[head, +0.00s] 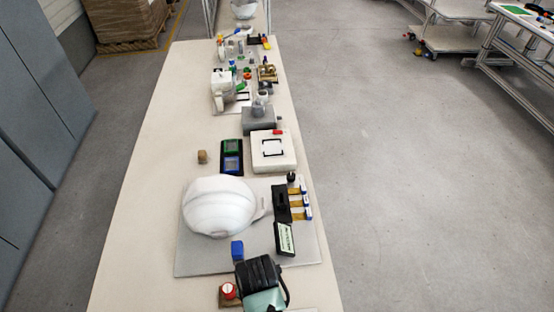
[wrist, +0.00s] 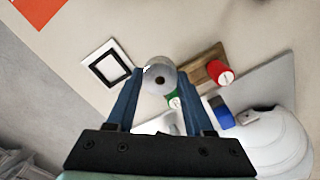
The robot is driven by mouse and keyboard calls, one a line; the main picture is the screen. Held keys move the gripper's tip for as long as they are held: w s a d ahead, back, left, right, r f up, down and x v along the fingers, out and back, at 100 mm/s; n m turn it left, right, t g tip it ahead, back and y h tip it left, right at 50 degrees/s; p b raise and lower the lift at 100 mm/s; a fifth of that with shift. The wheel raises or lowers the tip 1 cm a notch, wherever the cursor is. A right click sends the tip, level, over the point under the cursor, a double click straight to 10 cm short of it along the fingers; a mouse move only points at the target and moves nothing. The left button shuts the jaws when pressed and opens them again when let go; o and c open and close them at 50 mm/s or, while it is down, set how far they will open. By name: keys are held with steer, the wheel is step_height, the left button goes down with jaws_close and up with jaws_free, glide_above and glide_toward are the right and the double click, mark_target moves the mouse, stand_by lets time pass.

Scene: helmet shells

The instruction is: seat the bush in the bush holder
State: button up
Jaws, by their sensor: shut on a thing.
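In the wrist view, a grey round piece with a dark central hole, which I take as the bush (wrist: 158,82), sits between the two blue fingers of my gripper (wrist: 160,73). The fingers are shut on it, and I see it end-on. A small green part (wrist: 174,99) shows just behind it, partly hidden by the bush and a finger. I cannot make out the bush holder for certain in either view. In the head view my black and pale green arm end is at the bottom, and its fingers and the bush are hidden.
A white plate with a black square outline (wrist: 105,64) lies left of the bush. A wooden block (wrist: 200,75) with a red button (head: 229,291) stands to its right. A blue block (head: 237,250) and a white helmet shell (head: 218,207) stand beyond. The table's left side (head: 140,230) is clear.

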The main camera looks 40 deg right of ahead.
steer(key=s+d+f+m, duration=0.2)
steer(key=m, duration=0.1)
steer(key=s+d+f+m+b, duration=0.1)
steer(key=s+d+m, duration=0.1)
steer(key=s+m, duration=0.1)
steer(key=s+d+f+m, duration=0.2)
steer(key=d+m, duration=0.1)
steer(key=m, duration=0.1)
steer(key=shift+s+f+m+b, duration=0.3)
steer(key=shift+d+f+b, duration=0.1)
steer(key=shift+f+b, duration=0.25)
steer(key=shift+f, duration=0.35)
steer(key=shift+f, duration=0.65)
stand_by(2.7)
steer(key=o, duration=1.2)
step_height(320, 180, up, 13)
